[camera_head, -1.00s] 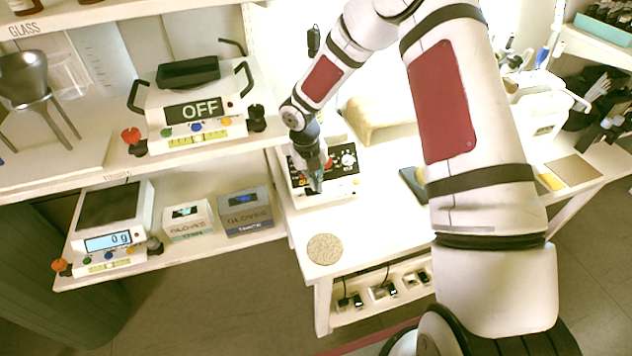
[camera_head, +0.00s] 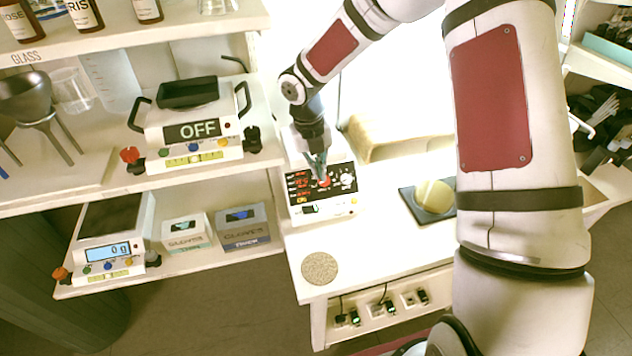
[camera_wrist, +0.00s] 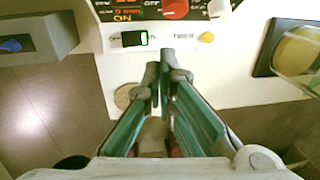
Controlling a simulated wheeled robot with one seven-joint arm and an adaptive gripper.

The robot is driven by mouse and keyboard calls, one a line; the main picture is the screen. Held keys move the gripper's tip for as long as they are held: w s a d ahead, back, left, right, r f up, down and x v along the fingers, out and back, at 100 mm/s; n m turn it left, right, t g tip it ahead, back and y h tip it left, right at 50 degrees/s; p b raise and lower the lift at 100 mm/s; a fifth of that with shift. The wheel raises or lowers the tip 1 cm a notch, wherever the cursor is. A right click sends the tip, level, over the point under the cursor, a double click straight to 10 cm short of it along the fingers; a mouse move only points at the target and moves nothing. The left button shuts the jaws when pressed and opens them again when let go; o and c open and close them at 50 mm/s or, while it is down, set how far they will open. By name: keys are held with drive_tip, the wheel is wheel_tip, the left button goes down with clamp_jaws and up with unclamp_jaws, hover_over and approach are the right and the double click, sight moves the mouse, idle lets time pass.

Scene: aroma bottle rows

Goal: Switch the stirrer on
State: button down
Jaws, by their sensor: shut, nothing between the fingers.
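The stirrer (camera_head: 330,214) is a white box with a black front panel on the white table. Red digits are lit on the panel's left, and a red knob (camera_head: 323,183) sits near its middle. In the wrist view the panel (camera_wrist: 150,14) appears upside down, with an orange "ON" at its left. Below it is a black rocker switch (camera_wrist: 130,39) with a green-lit end. A yellow button (camera_wrist: 206,37) is to its right. My gripper (camera_head: 320,177) is shut and empty in front of the panel; its fingertips (camera_wrist: 165,66) appear below the switch, apart from it.
A hotplate (camera_head: 195,130) reading "OFF" stands on the shelf at left. A scale (camera_head: 108,240) and glove boxes (camera_head: 243,227) are below it. A round cork mat (camera_head: 319,268) lies on the table's front corner. A dark pad (camera_head: 409,200) with a yellowish round object is at right.

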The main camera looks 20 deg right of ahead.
drive_tip(key=shift+d+r, duration=0.2)
drive_tip(key=shift+r, duration=1.1)
drive_tip(key=s+d+r+m+t+h, duration=0.1)
drive_tip(key=s+d+r+m, duration=0.1)
drive_tip(key=s+r+m, duration=0.6)
drive_tip(key=s+d+r+m+t, duration=0.1)
drive_tip(key=s+d+r+m, duration=0.1)
drive_tip(key=s+r+m, duration=0.55)
drive_tip(key=s+r+m+t+y, duration=0.1)
drive_tip(key=s+r+m, duration=0.2)
drive_tip(key=s+m, duration=0.4)
drive_tip(key=s+a+r+m+t+y, duration=0.1)
drive_tip(key=s+r+m, duration=0.3)
drive_tip(key=m, duration=0.9)
drive_tip(key=s, duration=0.3)
drive_tip(key=shift+s+r+t+y, duration=0.2)
drive_tip(key=shift+s+t+y, duration=0.1)
drive_tip(key=shift+t, duration=0.1)
drive_tip(key=shift+m, duration=0.25)
